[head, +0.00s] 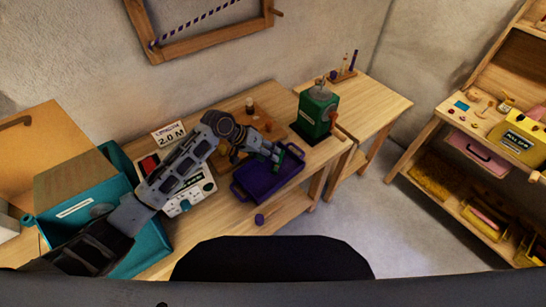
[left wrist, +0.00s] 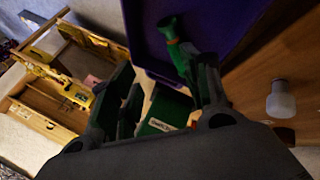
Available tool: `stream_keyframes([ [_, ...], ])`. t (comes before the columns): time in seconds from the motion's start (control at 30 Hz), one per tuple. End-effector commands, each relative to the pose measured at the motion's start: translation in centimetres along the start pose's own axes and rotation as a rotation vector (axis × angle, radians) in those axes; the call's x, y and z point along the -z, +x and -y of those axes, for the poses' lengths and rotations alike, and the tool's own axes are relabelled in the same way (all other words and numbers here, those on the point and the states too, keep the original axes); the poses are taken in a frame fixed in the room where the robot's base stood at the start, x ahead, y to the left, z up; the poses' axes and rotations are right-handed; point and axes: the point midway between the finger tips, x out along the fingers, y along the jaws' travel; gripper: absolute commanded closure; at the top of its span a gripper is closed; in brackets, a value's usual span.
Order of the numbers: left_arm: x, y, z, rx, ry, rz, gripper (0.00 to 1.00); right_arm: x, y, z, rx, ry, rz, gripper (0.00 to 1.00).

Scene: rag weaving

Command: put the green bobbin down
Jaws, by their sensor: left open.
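In the head view the purple tray (head: 246,195) is on the wooden bench, below my left gripper (head: 276,155). My left gripper, also in the left wrist view (left wrist: 165,75), is open, its fingers apart. In the head view, green at the fingertips is too small to tell bobbin from finger. My right gripper is not in view.
A green machine (head: 316,112) with a wooden handle stands right of the tray. A white control box (head: 190,185) and teal bin (head: 150,245) stand left. A shelf with yellow boxes (head: 525,140) is far right.

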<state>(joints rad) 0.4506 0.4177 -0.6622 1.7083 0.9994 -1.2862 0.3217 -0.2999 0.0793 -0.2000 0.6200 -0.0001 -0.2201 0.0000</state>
Motion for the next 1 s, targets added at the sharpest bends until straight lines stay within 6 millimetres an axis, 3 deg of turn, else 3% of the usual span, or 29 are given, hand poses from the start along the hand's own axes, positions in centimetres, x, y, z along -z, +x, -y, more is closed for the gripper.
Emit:
stream_keyframes([
  [0.4, 0.0, -5.3, 0.0, 0.0, 0.0, -0.001, 0.53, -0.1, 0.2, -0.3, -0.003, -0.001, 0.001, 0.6],
  [1.0, 0.0, -6.0, 0.0, 0.0, 0.0, 0.0, 0.53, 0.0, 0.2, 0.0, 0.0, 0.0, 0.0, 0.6],
])
